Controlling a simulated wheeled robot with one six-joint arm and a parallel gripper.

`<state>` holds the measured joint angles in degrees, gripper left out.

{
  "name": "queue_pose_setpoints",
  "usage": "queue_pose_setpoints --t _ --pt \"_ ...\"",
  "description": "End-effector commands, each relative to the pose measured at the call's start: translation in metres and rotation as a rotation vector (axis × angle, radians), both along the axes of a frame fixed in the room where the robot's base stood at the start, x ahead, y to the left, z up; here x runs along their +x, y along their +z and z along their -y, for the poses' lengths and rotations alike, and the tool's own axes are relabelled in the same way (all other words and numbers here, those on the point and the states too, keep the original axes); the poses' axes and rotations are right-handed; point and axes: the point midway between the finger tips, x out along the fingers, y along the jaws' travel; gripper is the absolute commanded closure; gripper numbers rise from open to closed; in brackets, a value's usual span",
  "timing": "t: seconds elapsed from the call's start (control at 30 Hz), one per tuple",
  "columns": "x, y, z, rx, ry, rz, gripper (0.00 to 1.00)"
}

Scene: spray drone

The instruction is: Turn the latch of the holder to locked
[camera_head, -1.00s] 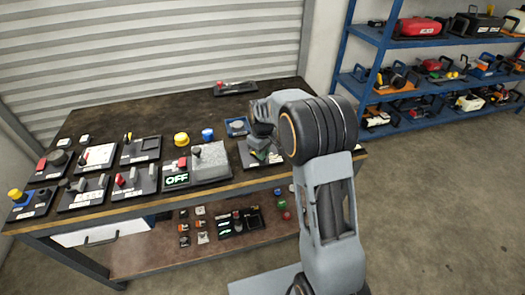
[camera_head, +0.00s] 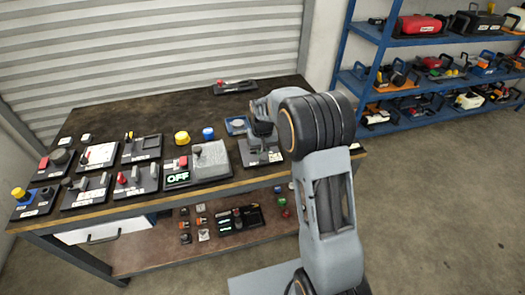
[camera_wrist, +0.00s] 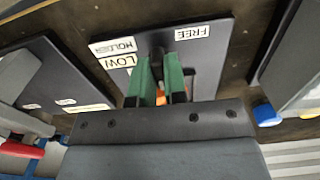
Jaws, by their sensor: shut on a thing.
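The holder is a dark plate with a grey area (camera_wrist: 215,50) and white labels reading FREE, LOW and HOLDER. It also shows at the right front of the table in the head view (camera_head: 270,158). My gripper (camera_wrist: 160,65) has green fingers pointing onto this plate. They are shut on a dark part, seemingly the latch (camera_wrist: 157,42), which stands between the fingertips near the FREE label. A bit of orange shows between the fingers. My gripper hides most of the latch, so its exact angle is unclear. In the head view my gripper (camera_head: 262,138) is partly hidden by my arm.
Left of the holder stands a panel with a lit OFF sign (camera_head: 178,177). A blue knob (camera_head: 208,133) and a yellow knob (camera_head: 181,138) are behind it. Several other switch panels fill the left of the table. The back of the tabletop is mostly clear.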

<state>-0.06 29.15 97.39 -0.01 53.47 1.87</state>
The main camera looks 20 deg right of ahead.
Motion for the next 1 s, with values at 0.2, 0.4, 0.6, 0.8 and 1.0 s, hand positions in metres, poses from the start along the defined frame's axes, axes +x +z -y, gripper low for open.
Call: queue_pose_setpoints --t 0.2,0.4,0.6,0.8,1.0 --pt "0.0003 0.0006 0.0 0.0 -0.016 0.001 1.0" --pt "0.0004 0.0006 0.0 0.001 -0.017 0.002 1.0" --pt "0.0003 0.0006 0.0 0.001 -0.016 0.001 0.77" --pt "0.0002 0.0003 0.0 0.0 -0.015 0.001 0.62" --pt "0.0001 0.0009 -0.0001 0.0 -0.014 0.001 0.62"
